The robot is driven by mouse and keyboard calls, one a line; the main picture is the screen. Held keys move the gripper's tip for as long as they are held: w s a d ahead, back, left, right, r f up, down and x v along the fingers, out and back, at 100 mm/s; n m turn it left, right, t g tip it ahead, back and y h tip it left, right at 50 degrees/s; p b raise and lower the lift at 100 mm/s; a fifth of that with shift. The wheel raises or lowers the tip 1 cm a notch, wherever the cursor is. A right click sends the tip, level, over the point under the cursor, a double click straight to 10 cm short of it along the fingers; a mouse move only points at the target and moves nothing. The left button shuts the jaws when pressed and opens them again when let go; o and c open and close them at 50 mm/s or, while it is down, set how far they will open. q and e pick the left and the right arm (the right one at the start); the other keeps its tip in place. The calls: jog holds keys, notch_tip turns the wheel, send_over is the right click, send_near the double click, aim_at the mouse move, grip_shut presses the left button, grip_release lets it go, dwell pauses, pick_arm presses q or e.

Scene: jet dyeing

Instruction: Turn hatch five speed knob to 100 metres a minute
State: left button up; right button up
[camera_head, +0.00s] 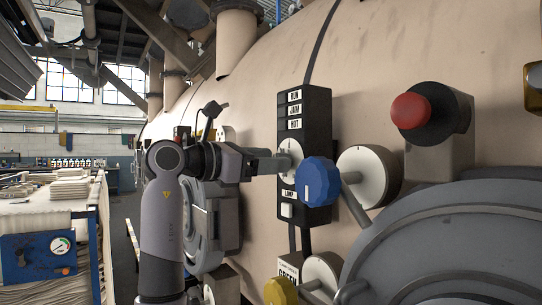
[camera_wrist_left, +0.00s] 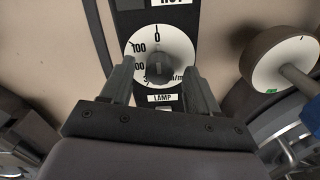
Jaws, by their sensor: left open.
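The speed knob (camera_wrist_left: 160,70) is a dark grey knob at the centre of a white dial (camera_wrist_left: 147,43). The dial reads 0 at the top and 100 at the upper left, with further figures partly hidden lower down. In the head view the dial (camera_head: 291,147) sits on a black control panel (camera_head: 318,107) on the vessel wall. My left gripper (camera_head: 281,163) reaches it from the left. In the left wrist view its open fingers (camera_wrist_left: 159,67) stand on either side of the knob. I cannot tell whether they touch it or where the knob points. My right gripper is out of view.
A blue handle (camera_head: 318,181) sticks out just right of the dial, near a white round disc (camera_head: 363,175). A red button (camera_head: 411,111) is farther right. A large grey round hatch (camera_head: 465,245) fills the lower right. LAMP is labelled below the dial.

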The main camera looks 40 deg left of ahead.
pick_arm(q)
jog(key=shift+w+d, duration=0.2)
jog(key=shift+w, duration=0.2)
jog(key=c, duration=1)
jog(key=shift+c, duration=0.2)
jog(key=shift+n, duration=0.3)
jog(key=n+p, duration=0.3)
jog(key=n, duration=0.6)
jog(key=shift+a, duration=0.15)
jog(key=shift+f+n, duration=0.1)
jog(key=shift+n, duration=0.2)
